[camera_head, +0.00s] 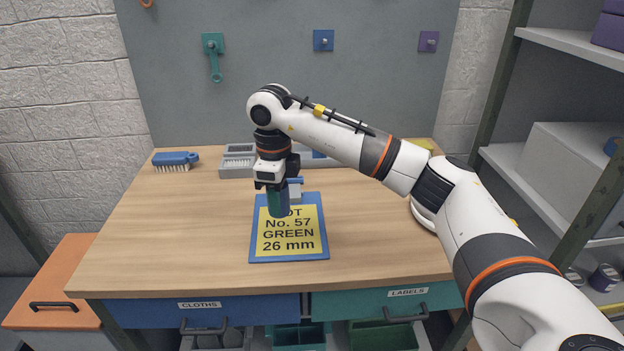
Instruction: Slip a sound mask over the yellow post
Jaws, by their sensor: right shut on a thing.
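My right gripper (275,184), reached in from the right, is shut on a dark teal-blue cylinder (279,204). The cylinder hangs upright in front of the upper part of a blue-framed yellow card (290,238) on the bench. The card reads "No. 57 GREEN 26 mm", and the start of its top word is hidden by the cylinder. I cannot tell whether the cylinder touches the card. I cannot make out a mask or a yellow post. A small yellow piece (425,144) shows behind my right arm, mostly hidden. My left gripper is not in view.
A blue brush (175,160) lies at the back left of the wooden bench (165,235). A grey compartment tray (237,161) is at the back, partly behind my arm. A grey panel (375,75) carries coloured hooks. The bench's left side is clear.

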